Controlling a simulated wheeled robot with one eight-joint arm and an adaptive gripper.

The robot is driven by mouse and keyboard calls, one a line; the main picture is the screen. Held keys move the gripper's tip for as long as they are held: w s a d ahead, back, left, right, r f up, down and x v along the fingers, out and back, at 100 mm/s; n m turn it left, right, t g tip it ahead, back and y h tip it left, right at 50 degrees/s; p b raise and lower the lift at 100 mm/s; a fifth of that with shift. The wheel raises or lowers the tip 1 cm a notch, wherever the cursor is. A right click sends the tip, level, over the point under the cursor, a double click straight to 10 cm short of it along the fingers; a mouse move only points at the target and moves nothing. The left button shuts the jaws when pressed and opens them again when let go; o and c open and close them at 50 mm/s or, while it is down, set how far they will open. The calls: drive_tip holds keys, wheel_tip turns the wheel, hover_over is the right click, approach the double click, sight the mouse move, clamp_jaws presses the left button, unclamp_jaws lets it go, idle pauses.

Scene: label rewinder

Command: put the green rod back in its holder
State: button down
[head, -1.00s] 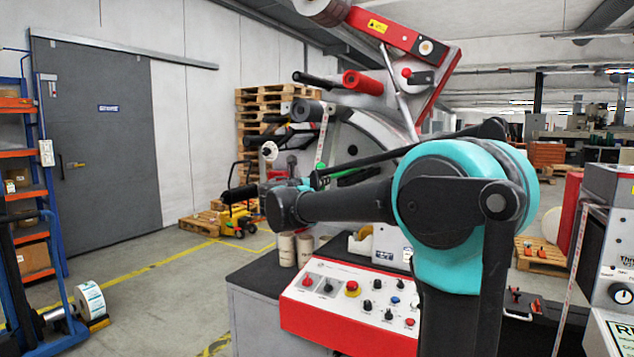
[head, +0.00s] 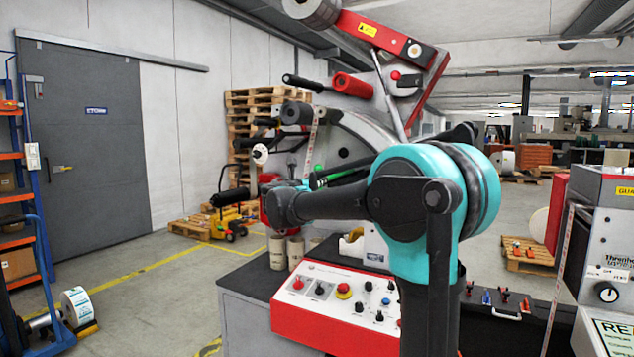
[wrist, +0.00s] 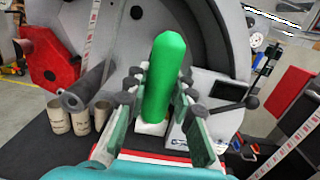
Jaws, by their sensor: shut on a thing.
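My gripper (wrist: 160,92) is shut on the green rod (wrist: 166,65). In the wrist view the rod stands between the two fingers, its rounded end pointing away from my wrist. In the head view my arm hides most of the gripper, and only a small bit of green (head: 318,177) shows beyond the wrist. I cannot pick out the rod's holder with certainty. A dark case with red and blue handles (head: 500,296) stands low at the right.
The rewinder's red control panel (head: 335,305) is below my arm. Cardboard cores (wrist: 78,118) stand on the dark bench top beside a grey roller. A white and grey machine (head: 605,240) stands at the right. Open floor lies at the left, before the grey door (head: 85,140).

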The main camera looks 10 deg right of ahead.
drive_tip(key=shift+w+d+f, duration=0.1)
drive_tip(key=shift+d, duration=0.05)
drive_tip(key=shift+f, duration=1)
idle(0.7)
drive_tip(key=c, duration=1.2)
unclamp_jaws()
